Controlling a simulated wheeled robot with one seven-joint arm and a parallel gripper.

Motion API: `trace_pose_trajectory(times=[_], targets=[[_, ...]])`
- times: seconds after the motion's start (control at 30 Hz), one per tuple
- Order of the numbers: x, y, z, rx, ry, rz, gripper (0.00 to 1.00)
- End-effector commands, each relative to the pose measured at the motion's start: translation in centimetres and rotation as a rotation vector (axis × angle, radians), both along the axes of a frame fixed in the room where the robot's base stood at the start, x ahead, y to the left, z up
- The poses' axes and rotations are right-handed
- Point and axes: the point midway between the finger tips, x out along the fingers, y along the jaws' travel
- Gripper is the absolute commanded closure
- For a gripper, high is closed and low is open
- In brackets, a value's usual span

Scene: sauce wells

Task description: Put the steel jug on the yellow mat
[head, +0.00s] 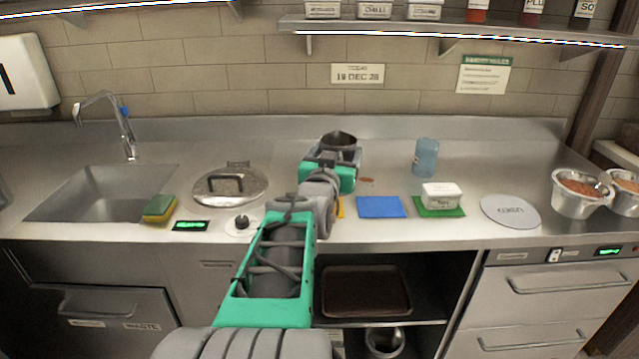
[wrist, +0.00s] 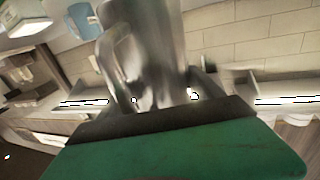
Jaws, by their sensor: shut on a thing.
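The steel jug (head: 340,139) is held by my gripper (head: 334,158) over the back middle of the counter. In the head view its dark open mouth faces up, and its lower part is hidden by my gripper. In the wrist view the shiny jug (wrist: 150,45) stands between the fingers of my gripper (wrist: 163,97), which is shut on it. Whether its base touches the counter cannot be told. The yellow mat (head: 341,208) shows only as a thin sliver right of my arm, nearer the front edge than the jug; the rest is hidden behind my arm.
A blue mat (head: 381,207) lies bare to the right. A white tub (head: 441,195) sits on a green mat (head: 427,212). A blue cup (head: 425,158) stands behind them. A lidded pan (head: 230,186) is left of my arm, near a sponge (head: 159,208) and the sink (head: 100,190).

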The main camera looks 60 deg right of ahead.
Motion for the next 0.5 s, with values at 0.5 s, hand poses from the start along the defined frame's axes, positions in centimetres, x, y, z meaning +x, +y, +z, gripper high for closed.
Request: trace_pose_trajectory(times=[0.5], targets=[[6.5,-3.8,-7.3,-0.003,0.000,0.001,0.95]])
